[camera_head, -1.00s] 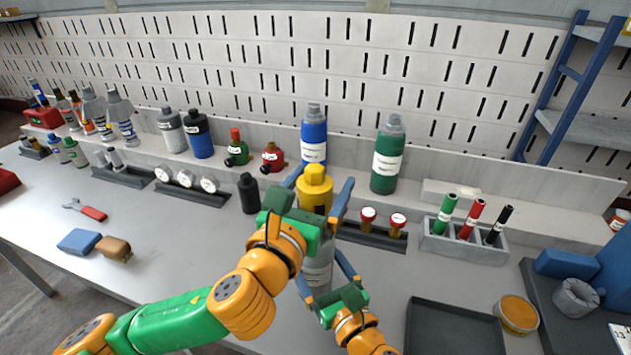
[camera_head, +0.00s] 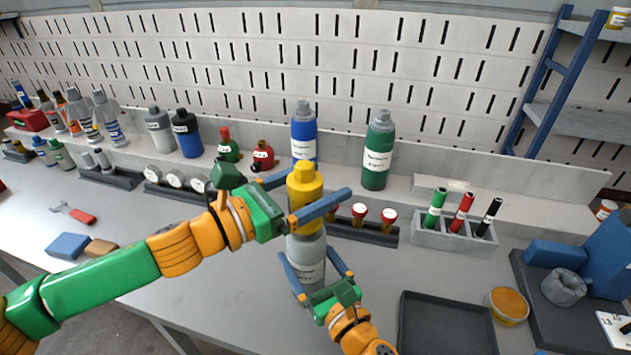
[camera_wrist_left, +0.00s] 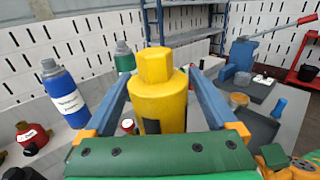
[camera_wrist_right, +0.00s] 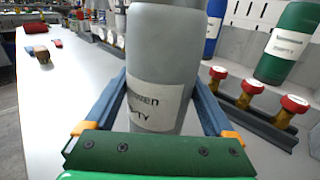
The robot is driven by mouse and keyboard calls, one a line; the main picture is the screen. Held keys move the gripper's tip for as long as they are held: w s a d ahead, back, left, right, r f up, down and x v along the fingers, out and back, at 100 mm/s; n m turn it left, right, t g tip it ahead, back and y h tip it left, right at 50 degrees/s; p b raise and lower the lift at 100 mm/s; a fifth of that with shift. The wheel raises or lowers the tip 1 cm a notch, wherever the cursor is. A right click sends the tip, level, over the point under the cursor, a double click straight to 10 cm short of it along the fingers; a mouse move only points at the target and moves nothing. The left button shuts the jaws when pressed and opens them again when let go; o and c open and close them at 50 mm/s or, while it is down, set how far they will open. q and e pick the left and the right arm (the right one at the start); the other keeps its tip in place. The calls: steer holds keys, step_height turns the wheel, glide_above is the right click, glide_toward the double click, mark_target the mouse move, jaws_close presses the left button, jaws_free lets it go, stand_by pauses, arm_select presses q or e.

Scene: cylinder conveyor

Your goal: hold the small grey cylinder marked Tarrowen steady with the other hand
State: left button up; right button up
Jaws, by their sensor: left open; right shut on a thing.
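The small grey cylinder (camera_head: 306,250) stands upright on the table with a yellow hex-topped cap (camera_head: 304,184) above it. Its white label (camera_wrist_right: 157,107) shows in the right wrist view, only partly readable. My right gripper (camera_head: 308,259) is shut on the grey cylinder, one finger on each side. My left gripper (camera_head: 312,188) is open around the yellow cap, which stands between its fingers in the left wrist view (camera_wrist_left: 158,100). I cannot tell whether the cap is screwed on.
A blue cylinder (camera_head: 303,130) and a green cylinder (camera_head: 379,150) stand behind. A dark empty tray (camera_head: 445,325) lies front right. The table's left front is mostly clear.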

arm_select(q)
steer(key=shift+m+g+h, duration=0.4)
steer(key=shift+m+g, duration=0.3)
steer(key=shift+g, duration=0.1)
steer(key=shift+m+g+h, duration=0.5)
steer(key=shift+m+g, duration=0.2)
steer(key=shift+g, duration=0.3)
steer(key=m+g, duration=0.1)
steer(key=g, duration=0.1)
steer(key=s+m+g+h, duration=0.1)
steer(key=m+g, duration=0.1)
steer(key=g, duration=0.1)
steer(key=shift+d, duration=0.2)
steer(key=shift+c, duration=0.2)
jaws_close()
steer(key=n+t, duration=0.2)
steer(key=t, duration=0.2)
steer(key=shift+w+n+y, duration=0.1)
steer(key=shift+n+y, duration=0.2)
steer(key=shift+n, duration=0.1)
steer(key=n+t+y, duration=0.1)
steer(key=t, duration=0.1)
steer(key=n+t+y, duration=0.1)
steer(key=n+t, duration=0.1)
steer(key=shift+w+a+t, duration=0.2)
steer(key=shift+w+t, duration=0.1)
steer(key=shift+w, duration=0.05)
